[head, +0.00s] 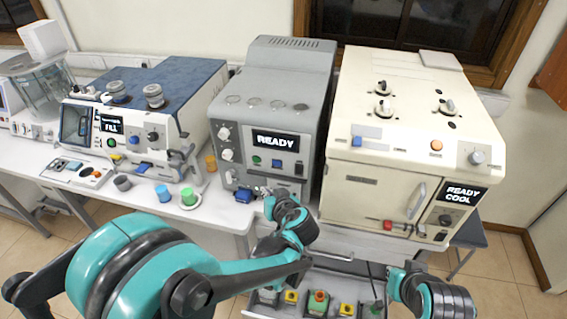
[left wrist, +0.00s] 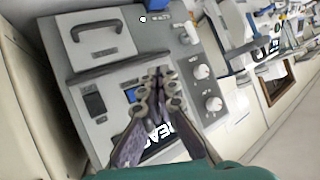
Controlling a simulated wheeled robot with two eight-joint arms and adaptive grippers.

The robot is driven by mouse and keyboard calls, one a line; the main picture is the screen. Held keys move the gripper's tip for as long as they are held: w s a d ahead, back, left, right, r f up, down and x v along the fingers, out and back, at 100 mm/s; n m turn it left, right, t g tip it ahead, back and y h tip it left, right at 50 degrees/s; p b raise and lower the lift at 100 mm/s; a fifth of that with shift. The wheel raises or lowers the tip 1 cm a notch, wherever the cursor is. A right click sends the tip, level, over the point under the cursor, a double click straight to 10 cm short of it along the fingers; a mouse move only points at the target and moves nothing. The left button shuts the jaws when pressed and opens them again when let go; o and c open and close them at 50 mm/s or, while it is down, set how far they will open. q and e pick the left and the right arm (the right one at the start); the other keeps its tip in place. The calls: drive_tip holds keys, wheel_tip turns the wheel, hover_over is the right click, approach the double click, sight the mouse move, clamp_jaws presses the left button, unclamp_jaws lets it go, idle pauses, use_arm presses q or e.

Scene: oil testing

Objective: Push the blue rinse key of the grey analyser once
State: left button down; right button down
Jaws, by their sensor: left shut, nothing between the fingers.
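The grey analyser (head: 285,85) stands in the middle of the head view, its display (head: 275,141) showing READY. The blue rinse key (head: 277,163) is below the display, right of a green key (head: 256,160). My left gripper (head: 267,191) is shut and empty, in front of the analyser's lower front. In the left wrist view, the shut fingertips (left wrist: 158,76) lie beside the blue key (left wrist: 130,95) and partly cover the panel; I cannot tell whether they touch it. My right gripper (head: 397,278) is low at the right, away from the analyser; its fingers are unclear.
A cream machine (head: 400,130) showing READY COOL stands close on the right. A blue-topped machine (head: 145,105) showing FILL stands on the left. Small cups, including a blue one (head: 163,193), stand on the white bench (head: 225,212). A tray with coloured items (head: 318,302) is below.

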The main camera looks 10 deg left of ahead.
sight(277, 164)
use_arm(q)
drive_tip(key=shift+d, duration=0.1)
drive_tip(key=shift+w, duration=0.1)
drive_tip(key=shift+w+d, duration=0.15)
drive_tip(key=shift+w, duration=4.25)
drive_tip(key=shift+w, duration=0.15)
drive_tip(key=shift+w, duration=0.3)
drive_tip(key=shift+w+b, duration=0.35)
drive_tip(key=shift+s, duration=0.85)
